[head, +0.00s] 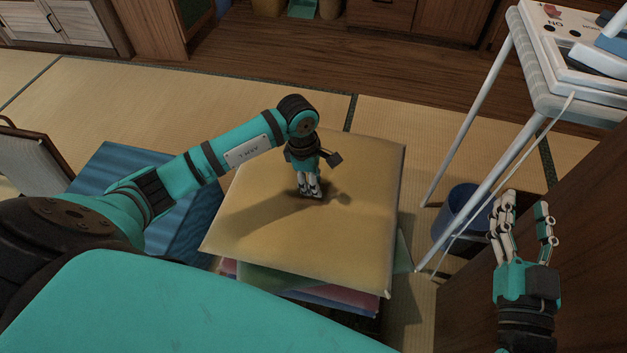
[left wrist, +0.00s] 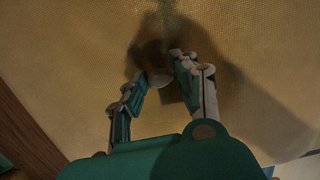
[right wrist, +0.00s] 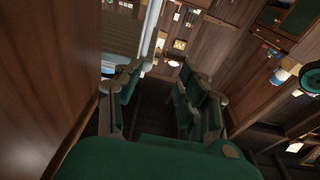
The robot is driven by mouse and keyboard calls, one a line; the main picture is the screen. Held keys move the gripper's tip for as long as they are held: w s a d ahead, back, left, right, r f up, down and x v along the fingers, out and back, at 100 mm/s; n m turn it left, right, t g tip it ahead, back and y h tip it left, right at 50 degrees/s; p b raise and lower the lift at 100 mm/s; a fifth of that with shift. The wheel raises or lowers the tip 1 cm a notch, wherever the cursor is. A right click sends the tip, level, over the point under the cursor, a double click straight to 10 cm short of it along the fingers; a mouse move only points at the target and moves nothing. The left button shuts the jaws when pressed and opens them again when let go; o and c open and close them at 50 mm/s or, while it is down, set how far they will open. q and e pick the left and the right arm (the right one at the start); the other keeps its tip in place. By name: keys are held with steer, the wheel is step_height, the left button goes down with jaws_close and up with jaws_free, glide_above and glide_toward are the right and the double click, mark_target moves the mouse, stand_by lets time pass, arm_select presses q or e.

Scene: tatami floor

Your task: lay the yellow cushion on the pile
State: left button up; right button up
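The yellow cushion (head: 350,235) is a broad flat square on top of the pile (head: 320,292) of cushions, whose green and pink edges show below its front side. It sits slightly turned from them and overhangs at the left. My left gripper (head: 311,192) points down at the middle of the yellow cushion, fingertips at its surface. In the left wrist view the cushion (left wrist: 70,70) fills the background. My right gripper (head: 525,215) is open and empty, off to the right.
A blue striped cushion (head: 180,225) lies left of the pile, under my left arm. A white-legged stand (head: 487,110) and a blue bin (head: 461,215) are at the right. A wooden panel (head: 590,235) rises beside my right gripper. Tatami behind the pile is clear.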

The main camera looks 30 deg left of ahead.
arm_select(q)
steer(key=o, duration=0.5)
steer(key=shift+c, duration=0.2)
